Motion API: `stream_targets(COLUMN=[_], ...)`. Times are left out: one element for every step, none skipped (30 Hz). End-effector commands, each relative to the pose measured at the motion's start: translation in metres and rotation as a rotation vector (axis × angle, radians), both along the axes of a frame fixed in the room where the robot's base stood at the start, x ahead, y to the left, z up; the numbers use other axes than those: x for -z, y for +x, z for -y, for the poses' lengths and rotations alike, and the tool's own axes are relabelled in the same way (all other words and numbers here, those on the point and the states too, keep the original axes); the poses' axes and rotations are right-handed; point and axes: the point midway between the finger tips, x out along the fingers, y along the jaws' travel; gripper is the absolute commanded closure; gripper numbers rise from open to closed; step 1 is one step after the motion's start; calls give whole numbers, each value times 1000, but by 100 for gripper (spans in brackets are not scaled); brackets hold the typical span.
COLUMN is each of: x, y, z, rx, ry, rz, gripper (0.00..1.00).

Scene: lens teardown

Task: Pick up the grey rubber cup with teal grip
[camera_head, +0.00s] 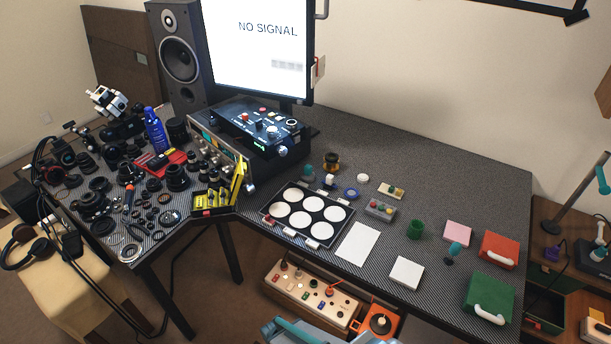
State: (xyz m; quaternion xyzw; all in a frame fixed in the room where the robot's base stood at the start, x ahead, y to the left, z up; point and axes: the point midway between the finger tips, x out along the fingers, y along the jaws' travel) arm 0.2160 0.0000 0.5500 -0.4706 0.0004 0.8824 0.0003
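A small piece with a round teal grip (454,248) and a darker grey lower end stands on the right part of the desk. It looks like the grey rubber cup with teal grip, between the pink block and the white square block. Its lower end is too small to make out clearly. Another teal-topped piece (308,172) stands behind the tray of white discs; its lower part is hard to make out. My gripper is not in view.
Around the cup are a pink block (457,234), a red box (499,250), a green box (489,298), a white block (406,272) and a green cup (415,229). A black tray (267,211) holds white discs. Lens parts crowd the left desk. The back right desk is clear.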

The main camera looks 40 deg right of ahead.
Motion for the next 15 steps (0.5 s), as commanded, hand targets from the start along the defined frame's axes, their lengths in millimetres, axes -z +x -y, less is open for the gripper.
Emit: stream_targets(x=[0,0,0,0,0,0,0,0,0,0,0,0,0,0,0], y=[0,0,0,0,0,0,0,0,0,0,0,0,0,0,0], z=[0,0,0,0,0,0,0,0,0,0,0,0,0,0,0], rx=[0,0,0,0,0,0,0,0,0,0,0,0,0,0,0], ry=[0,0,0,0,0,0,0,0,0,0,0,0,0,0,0], rz=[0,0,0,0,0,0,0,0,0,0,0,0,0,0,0], gripper=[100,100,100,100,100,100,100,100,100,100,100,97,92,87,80])
